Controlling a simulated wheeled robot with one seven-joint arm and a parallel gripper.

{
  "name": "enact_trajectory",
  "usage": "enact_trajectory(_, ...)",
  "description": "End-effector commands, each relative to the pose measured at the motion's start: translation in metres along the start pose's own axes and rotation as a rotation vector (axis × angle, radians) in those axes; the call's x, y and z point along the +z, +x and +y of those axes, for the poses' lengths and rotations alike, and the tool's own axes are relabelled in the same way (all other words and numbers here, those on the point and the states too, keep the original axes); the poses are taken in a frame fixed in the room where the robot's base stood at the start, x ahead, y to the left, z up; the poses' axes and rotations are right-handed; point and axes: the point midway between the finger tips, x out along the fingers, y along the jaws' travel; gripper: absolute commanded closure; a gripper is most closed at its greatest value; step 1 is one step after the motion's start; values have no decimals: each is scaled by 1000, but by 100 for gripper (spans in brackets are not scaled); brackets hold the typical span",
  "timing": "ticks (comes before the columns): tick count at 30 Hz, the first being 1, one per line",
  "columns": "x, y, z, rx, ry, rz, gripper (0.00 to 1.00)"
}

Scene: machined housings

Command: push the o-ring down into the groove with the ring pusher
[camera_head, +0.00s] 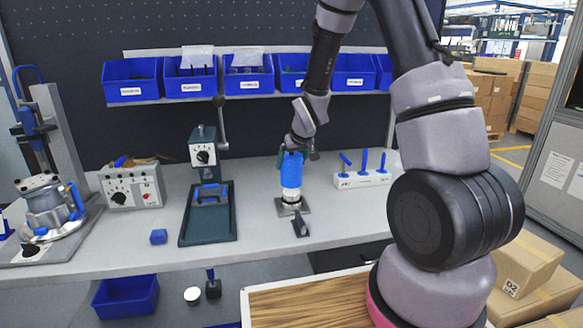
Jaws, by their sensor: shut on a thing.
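My gripper (296,153) is above the middle of the bench, shut on the top of a blue cylinder that I take to be the ring pusher (291,172). The pusher is upright. Its lower end is at the top of a small silvery housing (290,199) on a dark fixture plate (306,209). I cannot tell whether they touch. The o-ring and the groove are too small or hidden to make out. The fingertips are small and partly hidden behind the wrist and the pusher.
A white rack (362,180) with blue-handled tools stands right of the fixture. Blue bins (247,82) hang behind. A dark clamp handle (301,228) projects in front.

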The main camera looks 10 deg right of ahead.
Motion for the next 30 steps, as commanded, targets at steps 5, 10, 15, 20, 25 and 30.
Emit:
enact_trajectory(5, -7, -10, 0, 0, 0, 2, 74)
enact_trajectory(10, -12, -18, 0, 0, 0, 2, 74)
enact_trajectory(15, -18, -27, 0, 1, 0, 2, 74)
enact_trajectory(20, -23, -35, 0, 1, 0, 2, 74)
enact_trajectory(25, -29, -43, 0, 0, 1, 2, 74)
enact_trajectory(30, -34, -52, 0, 0, 1, 2, 74)
